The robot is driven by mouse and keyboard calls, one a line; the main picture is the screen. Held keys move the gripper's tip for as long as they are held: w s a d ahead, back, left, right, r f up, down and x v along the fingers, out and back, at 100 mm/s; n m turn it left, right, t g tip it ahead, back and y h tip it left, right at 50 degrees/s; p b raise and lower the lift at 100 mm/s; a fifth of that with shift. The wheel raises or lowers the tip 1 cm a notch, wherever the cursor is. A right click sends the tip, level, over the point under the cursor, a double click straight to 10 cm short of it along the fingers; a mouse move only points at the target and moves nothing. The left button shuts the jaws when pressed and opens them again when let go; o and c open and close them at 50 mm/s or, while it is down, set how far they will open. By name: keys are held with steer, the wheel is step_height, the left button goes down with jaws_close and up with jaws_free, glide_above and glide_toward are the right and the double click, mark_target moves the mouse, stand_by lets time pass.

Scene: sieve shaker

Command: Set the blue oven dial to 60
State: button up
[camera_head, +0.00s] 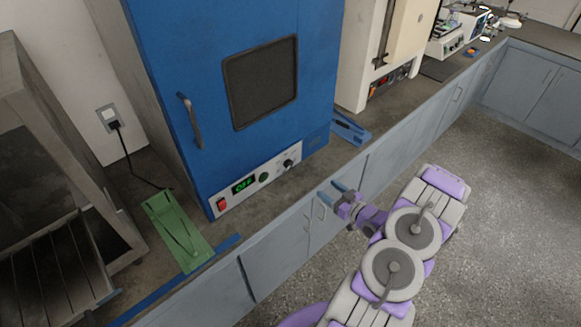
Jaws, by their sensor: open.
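The blue oven (305,65) stands on the counter, with a dark window and a door handle (191,121). Its white control panel (235,198) runs along the bottom front. On the panel, a black dial (288,163) is at the right end; its pointer setting is too small to read. My gripper (332,191) is open and empty, with two blue fingertips pointing left. It is in front of the cabinets, below and to the right of the dial in the picture, apart from it.
The panel also has a red switch (222,204), a lit green display (243,185) and a dark green knob (264,177). A green tool (181,233) lies on the counter at left. A blue object (349,127) lies right of the oven. Grey cabinets (285,241) line the front; the floor is clear.

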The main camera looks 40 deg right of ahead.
steer(key=b, duration=0.2)
glide_toward(291, 165)
steer(key=d+f, duration=0.1)
steer(key=shift+t, duration=0.4)
steer(key=w+a, duration=0.1)
steer(key=w, duration=0.1)
steer(key=w+a+b, duration=0.1)
steer(key=w, duration=0.1)
steer(key=w+a, duration=0.1)
steer(key=w, duration=0.1)
steer(key=shift+w+a+r, duration=0.25)
steer(key=shift+w+r, duration=0.05)
steer(key=shift+w, duration=0.05)
steer(key=shift+w+d+r, duration=0.1)
steer(key=shift+w+d, duration=0.1)
steer(key=shift+w, duration=0.05)
steer(key=shift+w+d+r, duration=0.1)
steer(key=shift+d+r, duration=0.15)
steer(key=shift+d, duration=0.45)
steer(key=shift+w+a+r, duration=0.1)
steer(key=shift+a, duration=0.15)
steer(key=shift+w, duration=0.1)
steer(key=c, duration=0.5)
steer(key=shift+w+d+f, duration=0.1)
steer(key=shift+w+f, duration=0.45)
steer(key=c, duration=0.3)
steer(key=shift+d, duration=0.1)
steer(key=shift+c, duration=1.2)
